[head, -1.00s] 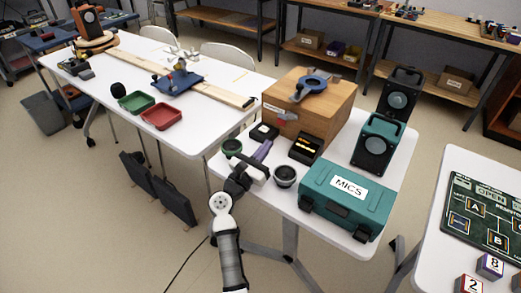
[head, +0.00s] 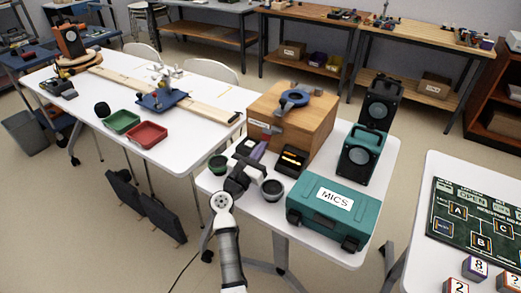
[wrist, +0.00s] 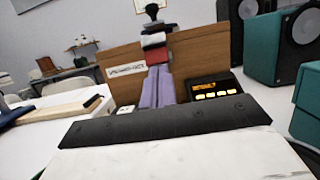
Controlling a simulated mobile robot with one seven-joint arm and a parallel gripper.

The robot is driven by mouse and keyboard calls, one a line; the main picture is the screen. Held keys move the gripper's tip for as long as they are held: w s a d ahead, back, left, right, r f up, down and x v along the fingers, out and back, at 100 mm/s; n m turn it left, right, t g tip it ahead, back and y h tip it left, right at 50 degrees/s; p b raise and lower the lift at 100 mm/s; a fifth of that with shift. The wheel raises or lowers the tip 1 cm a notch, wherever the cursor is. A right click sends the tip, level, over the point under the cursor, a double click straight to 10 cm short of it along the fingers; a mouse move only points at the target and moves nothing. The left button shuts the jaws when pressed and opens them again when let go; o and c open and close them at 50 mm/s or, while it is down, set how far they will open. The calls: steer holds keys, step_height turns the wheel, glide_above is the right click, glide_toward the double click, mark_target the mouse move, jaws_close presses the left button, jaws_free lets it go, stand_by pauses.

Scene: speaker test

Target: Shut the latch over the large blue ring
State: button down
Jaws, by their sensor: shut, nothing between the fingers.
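The large blue ring (head: 293,97) lies on top of the wooden box (head: 316,125). A small grey part meets the ring's front left side; I cannot tell whether it is the latch. In the wrist view a stacked red and grey piece with a black knob (wrist: 152,11) stands at the box (wrist: 198,58), straight beyond my fingers; it may be the latch. My gripper (head: 261,141) has purple fingers, which also show in the wrist view (wrist: 157,85). They are shut and empty, pointing at the box front. I cannot tell whether they touch it.
A black device with yellow lit buttons (head: 292,161) stands right of my fingers. A dark round cup (head: 272,190) and the teal MICS case (head: 334,212) are nearer. Teal-and-black speakers (head: 360,157) stand right of the box. A green cup (head: 217,164) is at left.

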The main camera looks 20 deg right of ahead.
steer(key=shift+r, duration=0.35)
steer(key=shift+r+p, duration=0.85)
steer(key=shift+r, duration=0.25)
steer(key=r+p, duration=0.1)
steer(key=w+d+r, duration=0.1)
steer(key=r, duration=0.1)
steer(key=d+r+p, duration=0.1)
steer(key=r, duration=0.1)
steer(key=shift+w+p, duration=0.3)
steer(key=shift+w, duration=0.05)
steer(key=shift+s+a+f, duration=0.1)
steer(key=shift+f, duration=0.05)
stand_by(0.5)
